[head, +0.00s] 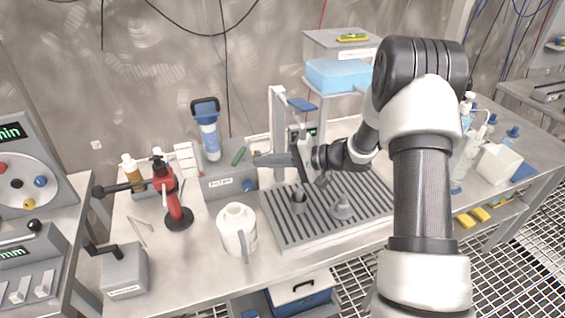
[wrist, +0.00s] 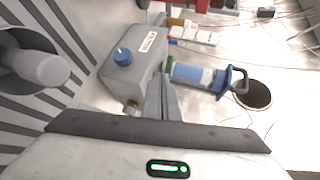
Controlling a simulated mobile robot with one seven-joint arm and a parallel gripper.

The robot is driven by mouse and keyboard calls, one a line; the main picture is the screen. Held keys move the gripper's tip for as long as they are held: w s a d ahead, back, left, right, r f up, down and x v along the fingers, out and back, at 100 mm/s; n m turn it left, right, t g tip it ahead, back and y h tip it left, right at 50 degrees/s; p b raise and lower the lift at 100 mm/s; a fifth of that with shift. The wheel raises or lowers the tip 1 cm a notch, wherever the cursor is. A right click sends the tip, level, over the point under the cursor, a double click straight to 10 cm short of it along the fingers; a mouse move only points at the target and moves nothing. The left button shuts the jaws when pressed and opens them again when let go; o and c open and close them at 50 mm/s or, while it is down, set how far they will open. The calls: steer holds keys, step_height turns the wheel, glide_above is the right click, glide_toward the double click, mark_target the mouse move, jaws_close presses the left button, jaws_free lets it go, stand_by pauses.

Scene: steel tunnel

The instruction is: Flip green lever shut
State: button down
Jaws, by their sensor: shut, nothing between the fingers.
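The green lever (head: 239,156) sticks up at a slant from the top of a grey box (head: 226,184), on its right part.
A blue-capped filter cylinder (head: 209,137) stands by the box's far side. A white jug (head: 237,228) and a red stand (head: 171,197) are in front and left. A slatted grey tray (head: 325,230) with a cup and funnel lies below my arm.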

mark_target(235, 161)
steer(key=shift+w+a, duration=0.35)
steer(key=shift+a, duration=0.55)
steer(key=shift+w+a, duration=0.3)
steer(key=shift+a, duration=0.55)
steer(key=shift+s+a+r, duration=0.1)
steer(key=shift+r, duration=0.05)
steer(key=shift+a+m+t+p, duration=0.15)
steer(key=shift+m+t+p, duration=0.35)
steer(key=shift+t, duration=0.1)
steer(key=shift+s+a+m+t+h+p, duration=0.25)
steer(key=shift+a+m+t+h+p, duration=0.3)
steer(key=shift+m+t+h, duration=0.35)
steer(key=m+t+h, duration=0.1)
steer(key=a+m+t+h+b, duration=0.1)
steer(key=shift+s+a+f+m+t, duration=0.15)
steer(key=shift+a+f+m+t, duration=0.1)
steer(key=shift+a+m+t, duration=0.05)
steer(key=shift+a+m+t+h+b, duration=0.45)
steer(key=shift+m+t+h+b, duration=0.2)
steer(key=shift+m+h, duration=0.15)
steer(key=shift+w+a+b, duration=0.2)
steer(key=shift+w+b, duration=0.05)
steer(key=shift+b, duration=0.05)
steer(key=shift+w+a+r+b, duration=0.1)
steer(key=shift+w+a+b, duration=0.25)
steer(key=shift+a, duration=0.45)
